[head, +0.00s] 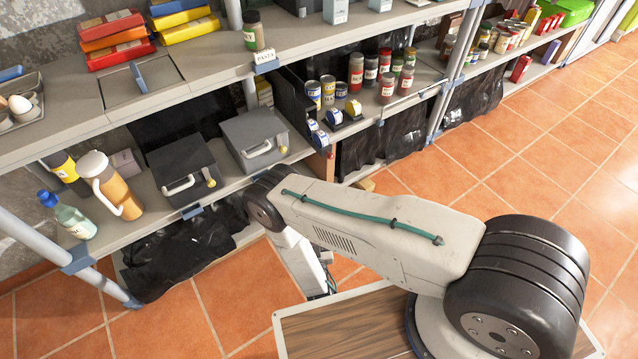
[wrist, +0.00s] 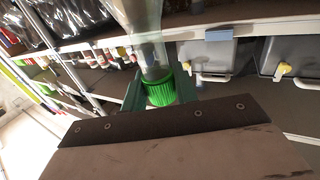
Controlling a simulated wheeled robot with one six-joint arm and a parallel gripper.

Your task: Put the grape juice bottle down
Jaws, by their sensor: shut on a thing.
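A clear bottle (wrist: 146,45) with a ribbed green cap (wrist: 160,92) is in the wrist view. My gripper (wrist: 158,82) is shut on it, with the dark green fingers on both sides of the cap end. The bottle's far end runs out of the top of the picture, and I see no label that tells whether it is grape juice. In the head view my gripper and the held bottle are hidden behind or below my arm.
A two-level grey shelf (head: 185,92) runs along the wall. Jars and cans (head: 355,72) stand farther right. The tiled floor at right is clear.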

